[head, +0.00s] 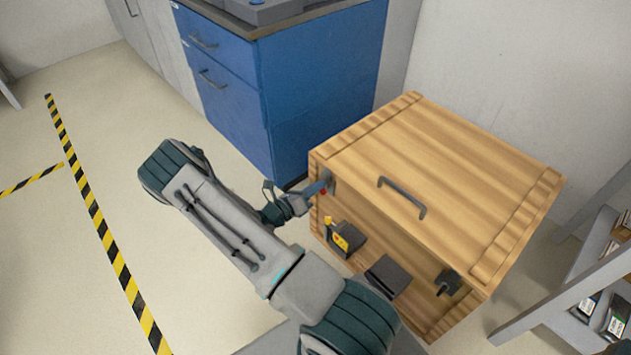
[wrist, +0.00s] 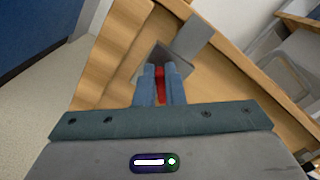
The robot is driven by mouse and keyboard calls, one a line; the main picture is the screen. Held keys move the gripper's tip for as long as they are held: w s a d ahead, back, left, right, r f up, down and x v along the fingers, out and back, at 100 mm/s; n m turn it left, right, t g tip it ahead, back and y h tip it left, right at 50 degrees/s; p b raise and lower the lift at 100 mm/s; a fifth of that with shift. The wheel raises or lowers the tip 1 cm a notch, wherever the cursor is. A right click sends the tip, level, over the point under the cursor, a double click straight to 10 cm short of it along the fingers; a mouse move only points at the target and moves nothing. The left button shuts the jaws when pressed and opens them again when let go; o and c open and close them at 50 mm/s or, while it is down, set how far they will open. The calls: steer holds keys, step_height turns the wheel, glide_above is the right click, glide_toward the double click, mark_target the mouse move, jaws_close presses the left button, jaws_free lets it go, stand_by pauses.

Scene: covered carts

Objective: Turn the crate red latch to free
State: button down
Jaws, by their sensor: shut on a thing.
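The wooden crate (head: 470,165) stands on the floor with its lid down and a dark handle on top. The red latch (head: 323,191) is a small red piece on the crate's front face, near its upper left corner, by a dark metal plate. It also shows as a red strip in the wrist view (wrist: 160,82). My gripper (head: 322,187) is at this latch, its blue-grey fingers in the wrist view (wrist: 160,88) shut on the red piece from both sides. The fingers hide much of the latch, and its exact angle is hard to tell.
A yellow piece (head: 340,241) on a dark bracket, a dark plate (head: 388,275) and another dark latch (head: 449,282) are on the crate's front. A blue cabinet (head: 300,95) stands behind left. A grey shelf (head: 575,285) is at right. Open floor lies left.

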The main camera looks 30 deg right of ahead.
steer(key=shift+w+f+n+p, duration=0.15)
steer(key=shift+n+p, duration=0.4)
steer(key=shift+n, duration=0.8)
steer(key=shift+w+f+n+p, duration=0.1)
steer(key=shift+n+p, duration=0.45)
steer(key=shift+n, duration=0.75)
steer(key=shift+w+f+n+p, duration=0.15)
steer(key=shift+n+p, duration=0.4)
steer(key=shift+n, duration=0.8)
steer(key=shift+s, duration=0.1)
steer(key=c, duration=1.5)
jaws_free()
steer(key=shift+f, duration=0.1)
steer(key=a, duration=0.4)
steer(key=s+a+p, duration=0.1)
steer(key=a, duration=0.4)
steer(key=s+a, duration=0.1)
steer(key=a, duration=0.3)
steer(key=shift+a+p, duration=0.3)
steer(key=shift+p, duration=0.05)
